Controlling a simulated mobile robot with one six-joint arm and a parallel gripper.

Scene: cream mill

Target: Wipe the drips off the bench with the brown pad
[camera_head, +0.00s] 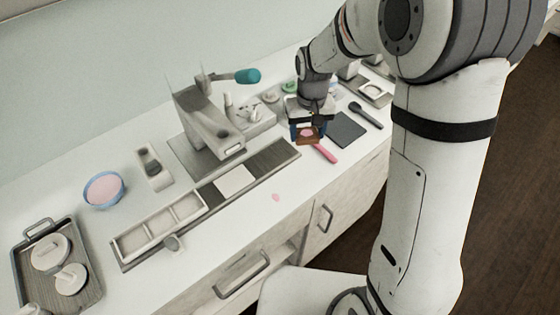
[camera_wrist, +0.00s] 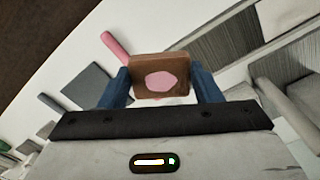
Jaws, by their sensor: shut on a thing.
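My gripper (camera_head: 305,128) is over the bench's right part, its blue fingers shut on the brown pad (camera_head: 309,140). In the wrist view the pad (camera_wrist: 145,63) sits between my fingers (camera_wrist: 160,88), with a pink patch on the face toward the camera. One pink drip (camera_head: 276,197) lies on the white bench (camera_head: 245,222) near its front edge, to the left of and nearer than my gripper. I cannot tell whether the pad touches the bench. The bench right under the pad is hidden.
A pink-handled tool (camera_head: 325,152) lies beside the pad. A dark square mat (camera_head: 347,130) and a dark spoon-like tool (camera_head: 367,116) lie to the right. A grey machine (camera_head: 210,125) with a teal-ended handle and a long tray strip (camera_head: 270,163) stand to the left. Bare bench surrounds the drip.

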